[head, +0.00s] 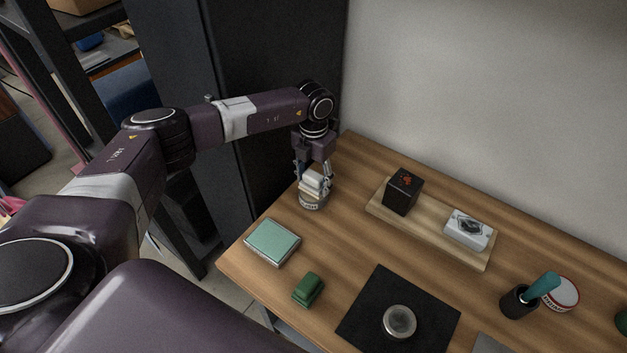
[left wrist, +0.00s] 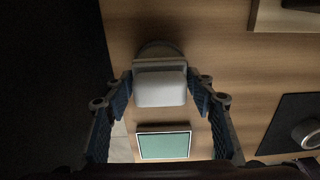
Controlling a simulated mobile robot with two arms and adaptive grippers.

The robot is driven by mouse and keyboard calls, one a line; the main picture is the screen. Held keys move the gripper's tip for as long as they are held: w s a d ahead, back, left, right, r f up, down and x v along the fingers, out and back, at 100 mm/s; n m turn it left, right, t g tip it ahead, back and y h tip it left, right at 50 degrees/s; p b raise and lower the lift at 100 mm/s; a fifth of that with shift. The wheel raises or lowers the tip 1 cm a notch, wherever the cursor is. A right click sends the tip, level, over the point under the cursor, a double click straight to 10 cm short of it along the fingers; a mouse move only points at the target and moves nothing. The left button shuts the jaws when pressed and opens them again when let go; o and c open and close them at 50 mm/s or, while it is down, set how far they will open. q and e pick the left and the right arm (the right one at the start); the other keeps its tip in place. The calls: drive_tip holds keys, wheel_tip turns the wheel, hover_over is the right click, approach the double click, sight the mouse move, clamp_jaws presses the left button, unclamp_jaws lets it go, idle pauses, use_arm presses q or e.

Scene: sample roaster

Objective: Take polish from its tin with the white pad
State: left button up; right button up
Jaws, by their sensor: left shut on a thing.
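My left gripper (head: 314,180) is at the far left part of the table, pointing down. It is shut on the white pad (head: 313,187). In the left wrist view the pad (left wrist: 160,89) is a pale rounded block between the two blue-lined fingers. The polish tin (head: 312,203), a small round tin with a pale printed side, stands on the table right under the pad. In the left wrist view its round edge (left wrist: 160,47) shows behind the pad. The pad hides most of the tin's opening, and I cannot tell whether they touch. My right gripper is out of view.
A teal-topped box (head: 272,242) and a green block (head: 308,290) lie nearer. A black mat (head: 372,325) bears a round metal piece (head: 399,321). A wooden board (head: 428,233) holds a black box (head: 403,192) and a white box (head: 468,229). A dark cupboard (head: 270,60) stands behind my arm.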

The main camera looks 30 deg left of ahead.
sight(315, 176)
use_arm(q)
drive_tip(key=shift+r+p, duration=1.9)
drive_tip(key=shift+r, duration=1.15)
drive_tip(key=shift+s+d+r+m, duration=0.15)
drive_tip(key=shift+d+r+m, duration=0.15)
drive_tip(key=shift+m, duration=0.2)
drive_tip(key=s+d+r+m, duration=0.4)
drive_tip(key=s+r+m, duration=0.3)
drive_tip(key=m, duration=0.9)
drive_tip(key=s+d+r+m, duration=0.5)
drive_tip(key=s+r+m, duration=0.3)
drive_tip(key=s+m, duration=0.6)
drive_tip(key=m, duration=0.3)
drive_tip(key=shift+r, duration=0.2)
